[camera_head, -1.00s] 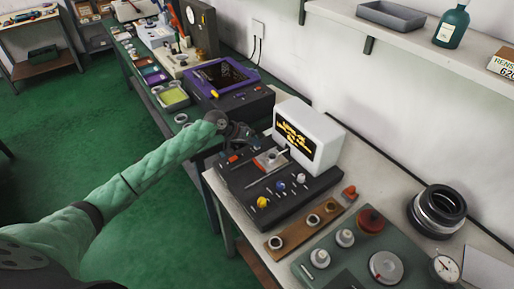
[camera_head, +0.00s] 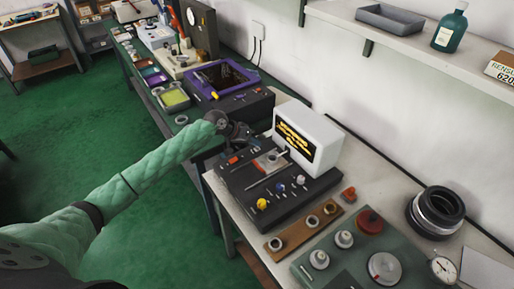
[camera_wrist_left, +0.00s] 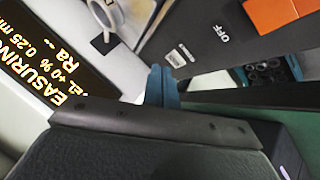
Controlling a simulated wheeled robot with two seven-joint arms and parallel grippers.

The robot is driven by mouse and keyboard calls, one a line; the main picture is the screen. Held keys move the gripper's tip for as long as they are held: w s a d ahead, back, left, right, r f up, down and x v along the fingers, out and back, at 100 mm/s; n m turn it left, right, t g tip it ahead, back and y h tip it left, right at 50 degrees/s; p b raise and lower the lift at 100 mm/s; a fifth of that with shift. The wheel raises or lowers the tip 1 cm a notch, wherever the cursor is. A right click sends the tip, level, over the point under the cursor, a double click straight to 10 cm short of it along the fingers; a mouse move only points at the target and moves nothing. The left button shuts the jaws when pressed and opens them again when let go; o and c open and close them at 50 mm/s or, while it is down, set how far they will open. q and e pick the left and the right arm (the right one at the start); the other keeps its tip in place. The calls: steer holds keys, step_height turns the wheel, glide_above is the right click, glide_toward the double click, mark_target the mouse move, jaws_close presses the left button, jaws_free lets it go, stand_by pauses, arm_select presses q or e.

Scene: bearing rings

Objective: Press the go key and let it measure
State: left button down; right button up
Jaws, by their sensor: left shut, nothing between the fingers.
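The measuring machine has a black base (camera_head: 300,196) with knobs and a white-cased display (camera_head: 327,137). Its screen (camera_head: 292,146) is lit with yellow text; in the left wrist view the screen (camera_wrist_left: 50,62) reads "…EASURIN…", "Ra --" and "+0 %". A ring (camera_wrist_left: 103,14) sits on the machine's light metal part. An orange key (camera_wrist_left: 270,12) lies near the word "OFF"; an orange-red key (camera_head: 233,160) also shows in the head view. I cannot tell which key is go. My left gripper (camera_wrist_left: 161,84) is shut and empty, over the base's far left end.
A wooden strip with rings (camera_head: 305,228) and a green board with knobs (camera_head: 350,255) lie nearer on the bench. A stack of black rings (camera_head: 437,211) stands at right. A purple-framed unit (camera_head: 224,78) stands behind my left gripper.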

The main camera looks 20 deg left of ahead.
arm_select(q)
steer(key=shift+r, duration=0.2)
steer(key=shift+r+p, duration=1.8)
steer(key=shift+r, duration=0.6)
